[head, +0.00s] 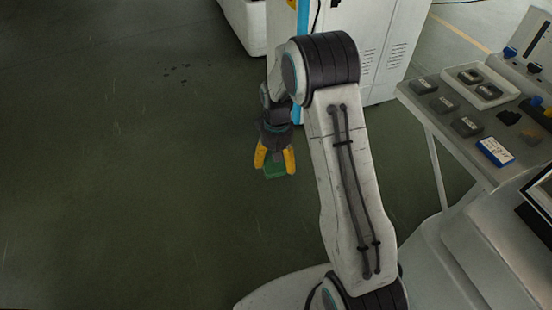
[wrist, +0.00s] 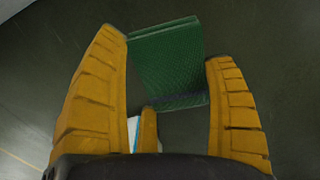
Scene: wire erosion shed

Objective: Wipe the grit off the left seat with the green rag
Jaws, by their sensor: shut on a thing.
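My gripper (head: 275,157) hangs over open floor, left of the bench, with its yellow fingers pointing down. It is shut on the green rag (head: 275,170), which sticks out below the fingertips. I cannot tell for sure which thing is the left seat, and no grit can be made out clearly on the bench.
A grey bench (head: 455,150) on the right carries several dark blocks, a white tray (head: 481,87) with two dark pieces, and a blue-and-white box (head: 495,152). A white cabinet (head: 385,60) stands behind my arm. Dark specks (head: 177,72) lie on the floor.

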